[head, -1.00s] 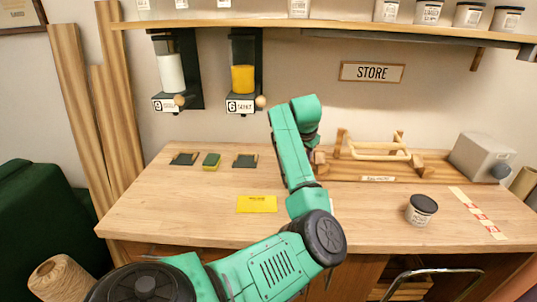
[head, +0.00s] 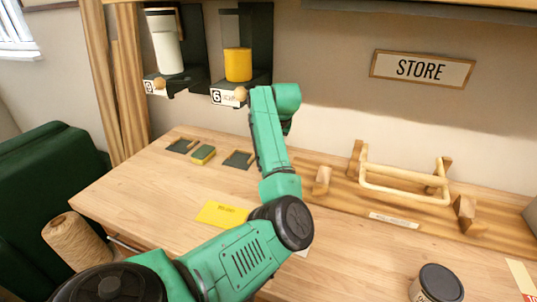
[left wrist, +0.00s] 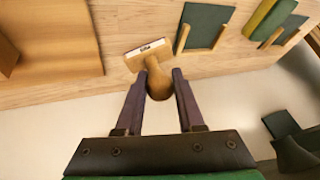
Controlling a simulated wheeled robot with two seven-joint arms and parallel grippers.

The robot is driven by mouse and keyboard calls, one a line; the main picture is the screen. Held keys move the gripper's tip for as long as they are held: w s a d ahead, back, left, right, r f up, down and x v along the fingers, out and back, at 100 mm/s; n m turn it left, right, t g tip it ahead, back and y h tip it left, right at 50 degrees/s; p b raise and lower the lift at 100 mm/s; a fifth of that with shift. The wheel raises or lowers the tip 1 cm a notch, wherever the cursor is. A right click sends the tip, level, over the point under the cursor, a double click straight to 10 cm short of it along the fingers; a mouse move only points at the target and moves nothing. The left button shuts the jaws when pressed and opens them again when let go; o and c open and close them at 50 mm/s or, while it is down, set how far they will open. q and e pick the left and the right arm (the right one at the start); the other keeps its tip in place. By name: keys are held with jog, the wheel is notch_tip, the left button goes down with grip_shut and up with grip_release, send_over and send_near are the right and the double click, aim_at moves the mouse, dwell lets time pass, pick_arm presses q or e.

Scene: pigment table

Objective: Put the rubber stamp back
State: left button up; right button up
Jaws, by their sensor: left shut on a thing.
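The rubber stamp (left wrist: 148,60) shows in the left wrist view, with a pale block, a small label and a rounded wooden handle. My left gripper (left wrist: 159,78) is shut on its handle. In the head view my left arm hides the gripper and stamp. Two dark pads with wooden edging, a left pad (head: 181,145) and a right pad (head: 239,159), lie toward the back of the table. A framed dark pad (left wrist: 207,25) is beside the held stamp in the left wrist view. My right gripper is not in view.
A green and yellow sponge (head: 203,154) lies between the pads. A yellow card (head: 222,213) lies nearer the front. A wooden rack (head: 400,190) stands at right, with a lidded jar (head: 437,284) in front. Dispensers with white (head: 166,45) and yellow (head: 238,64) contents hang above.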

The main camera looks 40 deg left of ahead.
pick_arm(q)
jog(key=f, duration=0.3)
jog(key=f+p, duration=0.1)
jog(key=shift+w+d+f, duration=0.2)
jog(key=shift+w+f, duration=0.15)
jog(key=shift+w, duration=0.05)
jog(key=shift+s+f+b, duration=0.15)
jog(key=shift+f+b, duration=0.05)
jog(key=shift+b, duration=0.1)
jog(key=o, duration=1)
jog(key=shift+o, duration=0.2)
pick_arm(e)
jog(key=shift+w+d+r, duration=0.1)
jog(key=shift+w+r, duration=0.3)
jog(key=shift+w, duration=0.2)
pick_arm(q)
jog(key=shift+r, duration=0.1)
